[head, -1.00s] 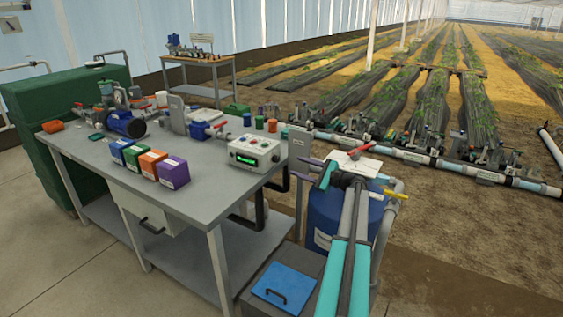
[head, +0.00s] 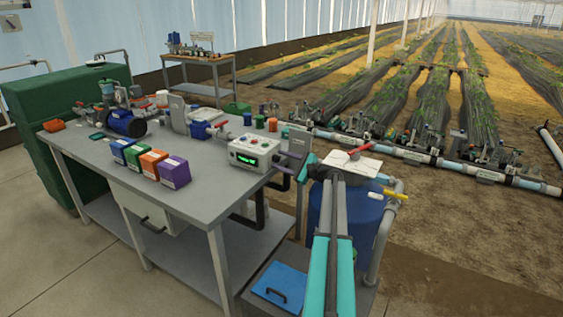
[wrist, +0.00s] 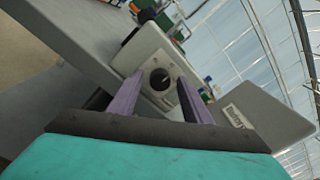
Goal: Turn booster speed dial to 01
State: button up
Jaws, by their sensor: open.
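The control box (head: 254,150) is pale, with a lit green display (head: 247,162), and stands at the bench's right end in the head view. The display digits are too small to read. In the wrist view, a round black dial (wrist: 160,78) with a light pointer mark sits on a pale face of the box. My gripper (wrist: 160,80) is open, its two purple fingers on either side of the dial, with a gap visible on both sides. Whether the tips reach the dial's depth is unclear. In the head view my gripper (head: 283,173) is beside the box's right end; the dial is hidden there.
A grey upright plate (head: 298,139) stands just right of the box; it carries a label (wrist: 237,117) in the wrist view. Coloured cartons (head: 153,163) stand on the bench (head: 207,190). A blue tank (head: 370,215) and pipework stand right of my arm.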

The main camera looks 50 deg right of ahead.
jog(key=c, duration=1)
jog(key=shift+c, duration=0.2)
jog(key=shift+f+n+b, duration=0.2)
jog(key=shift+n+b, duration=0.3)
jog(key=shift+b, duration=0.35)
jog(key=shift+f+n+b, duration=0.1)
jog(key=shift+n+b, duration=0.6)
jog(key=shift+b, duration=0.5)
jog(key=n+b, duration=0.4)
jog(key=b, duration=0.1)
jog(key=n+b, duration=0.4)
jog(key=b, duration=0.2)
jog(key=shift+n, duration=0.4)
jog(key=shift+n+t+b, duration=0.3)
jog(key=shift+n+b, duration=0.2)
jog(key=shift+b, duration=0.25)
